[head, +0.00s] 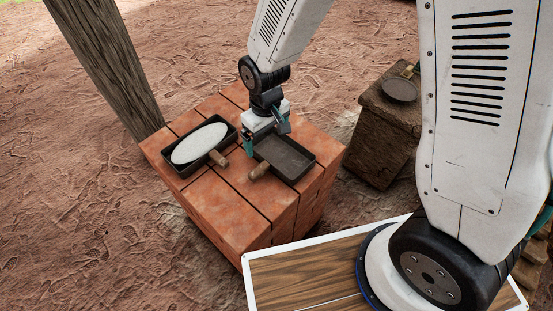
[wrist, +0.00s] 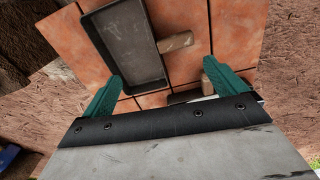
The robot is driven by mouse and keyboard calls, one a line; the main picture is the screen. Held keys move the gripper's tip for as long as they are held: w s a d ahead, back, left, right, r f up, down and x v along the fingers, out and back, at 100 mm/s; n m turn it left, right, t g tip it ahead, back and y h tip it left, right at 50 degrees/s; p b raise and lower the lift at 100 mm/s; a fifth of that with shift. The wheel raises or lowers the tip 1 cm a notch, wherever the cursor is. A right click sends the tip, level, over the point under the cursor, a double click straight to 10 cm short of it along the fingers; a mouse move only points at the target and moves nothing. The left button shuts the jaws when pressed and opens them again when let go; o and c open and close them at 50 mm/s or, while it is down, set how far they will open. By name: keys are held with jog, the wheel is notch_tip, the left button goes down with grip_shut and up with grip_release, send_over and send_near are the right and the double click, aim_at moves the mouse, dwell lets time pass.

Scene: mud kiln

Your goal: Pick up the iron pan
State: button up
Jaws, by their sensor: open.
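A dark rectangular iron pan (head: 288,158) with a wooden handle lies empty on the brick stack, at its right side in the head view. It also shows in the wrist view (wrist: 128,45), its handle pointing right. A second dark pan (head: 171,166) with a handle lies to its left and holds a white oval slab (head: 199,143). My gripper (head: 266,140) is open, pointing down over the bricks near the far left end of the empty pan. In the wrist view its teal fingers (wrist: 162,74) are apart with nothing between them; it partly hides the second pan.
The brick stack (head: 250,200) has bare brick at its front. A dark block (head: 385,140) with a round dark dish (head: 399,89) stands to the right. A wooden post (head: 108,65) leans beside the stack at the left. Bare earth surrounds it.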

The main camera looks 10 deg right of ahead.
send_over(259, 169)
jog(key=shift+n, duration=0.4)
jog(key=f, duration=0.5)
jog(key=shift+w+d+f, duration=0.2)
jog(key=shift+w+f, duration=0.1)
jog(key=shift+f, duration=0.05)
jog(key=f, duration=0.8)
jog(key=shift+s+a, duration=0.15)
jog(key=shift+s, duration=0.1)
jog(key=c, duration=1.4)
